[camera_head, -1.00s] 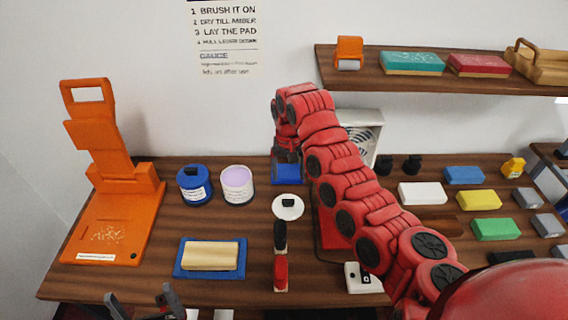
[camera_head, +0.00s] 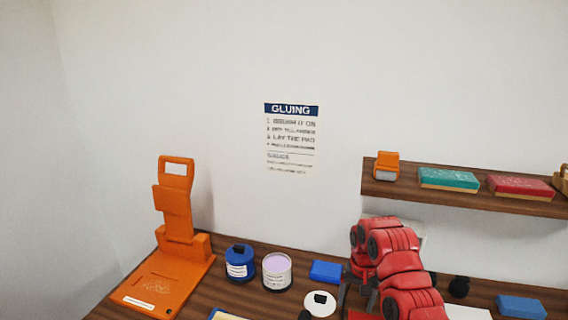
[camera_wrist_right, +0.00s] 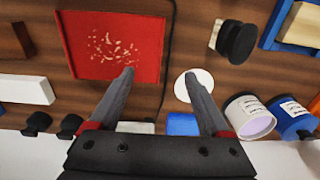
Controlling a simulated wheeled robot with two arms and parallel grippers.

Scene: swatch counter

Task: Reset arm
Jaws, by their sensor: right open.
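My right arm enters the head view at the lower right, and its gripper points down over the counter, partly hidden by the arm. In the right wrist view my right gripper (camera_wrist_right: 158,75) is open, with nothing between its fingers. The fingertips are over the counter, between a red tray (camera_wrist_right: 75,45) and a white disc (camera_wrist_right: 201,80). A blue block (camera_wrist_right: 183,124) shows behind the fingers. My left gripper is out of view.
An orange stand (camera_head: 174,225) is at the left. A blue jar (camera_head: 239,265) and a lilac-filled jar (camera_head: 277,273) stand beside the blue block (camera_head: 325,271). A wall shelf (camera_head: 450,200) at the right holds an orange dispenser (camera_head: 386,166) and boxes.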

